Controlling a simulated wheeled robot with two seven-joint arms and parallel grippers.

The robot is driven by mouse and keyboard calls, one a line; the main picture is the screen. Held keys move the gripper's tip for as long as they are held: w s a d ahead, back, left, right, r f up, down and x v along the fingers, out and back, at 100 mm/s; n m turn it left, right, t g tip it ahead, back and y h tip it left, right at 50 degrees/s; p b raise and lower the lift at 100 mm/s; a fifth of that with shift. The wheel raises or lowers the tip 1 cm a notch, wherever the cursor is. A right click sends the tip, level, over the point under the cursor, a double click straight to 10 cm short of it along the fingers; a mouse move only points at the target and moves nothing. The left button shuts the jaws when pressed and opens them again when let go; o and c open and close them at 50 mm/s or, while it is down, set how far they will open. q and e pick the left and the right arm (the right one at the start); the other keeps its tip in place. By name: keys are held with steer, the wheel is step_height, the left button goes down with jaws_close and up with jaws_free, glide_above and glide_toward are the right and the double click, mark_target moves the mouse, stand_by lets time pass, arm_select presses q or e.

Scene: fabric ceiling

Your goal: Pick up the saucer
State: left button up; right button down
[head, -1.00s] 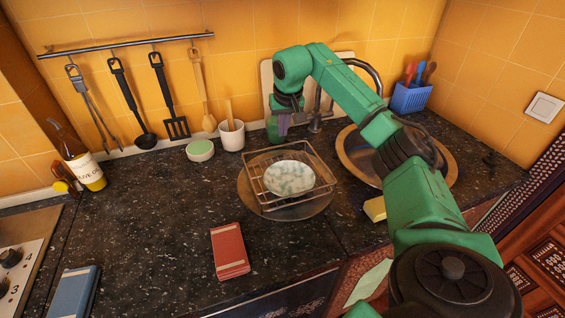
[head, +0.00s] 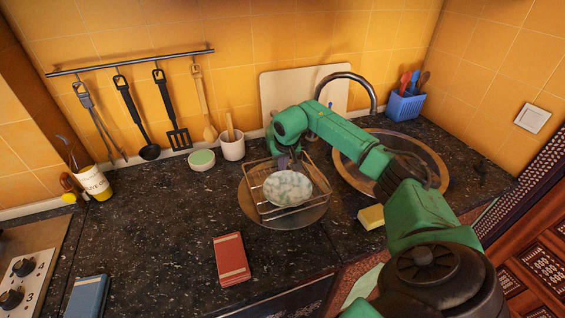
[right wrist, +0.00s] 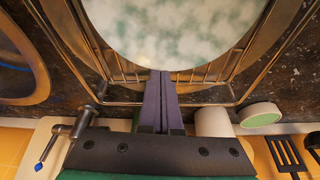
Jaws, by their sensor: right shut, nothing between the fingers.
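The saucer (head: 288,189), round and marbled white and green, lies in a wire rack (head: 262,212). In the right wrist view the saucer (right wrist: 170,30) fills the top middle. My right gripper (head: 294,166) is at the saucer's far edge. In the right wrist view its two purple fingers (right wrist: 163,74) are together and empty, their tips right at the saucer's rim. I cannot tell whether they touch it. My left gripper is out of view.
A round sink (head: 432,180) with a faucet (head: 372,95) is at the right. A white cup (head: 232,148) and green-topped tin (head: 202,160) stand behind left.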

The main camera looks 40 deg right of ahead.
mark_target(284, 182)
steer(key=shift+w+f, duration=0.15)
steer(key=shift+w, duration=0.05)
steer(key=shift+s, duration=0.15)
steer(key=s, duration=0.1)
steer(key=s+a, duration=0.1)
steer(key=s, duration=0.1)
steer(key=s+a, duration=0.1)
steer(key=s, duration=0.1)
steer(key=shift+a, duration=0.15)
steer(key=shift+w, duration=0.15)
steer(key=shift+w, duration=0.1)
